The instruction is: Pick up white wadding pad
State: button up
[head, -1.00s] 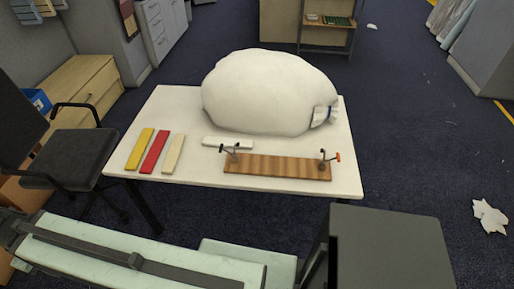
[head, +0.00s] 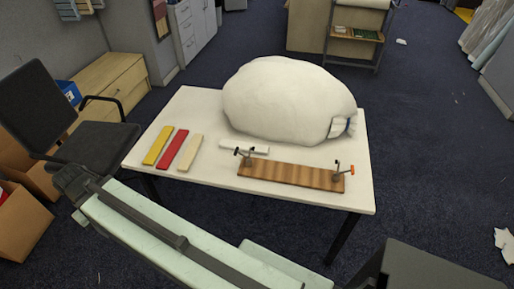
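A thin, flat white strip (head: 244,147) lies on the white table (head: 205,105), in front of a big bulging white bundle (head: 285,97) that has a gathered end with a blue tie at its right. The frames do not settle which of these is the wadding pad; the small strip is pad-shaped. A striped wooden board (head: 290,177) with a small clamp at each end lies just in front of the strip, and the left clamp overlaps the strip's right part in the picture. My gripper is not clearly in view; only pale green arm parts show at the bottom.
Yellow (head: 158,145), red (head: 172,150) and cream (head: 191,152) strips lie side by side at the table's left. A black chair (head: 85,140) stands left of the table, near drawers (head: 110,82). Open floor lies right of the table.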

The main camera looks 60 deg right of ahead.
aim_at(226, 143)
jog(key=z, duration=0.25)
jog(key=i, duration=1)
jog(key=u, duration=0.05)
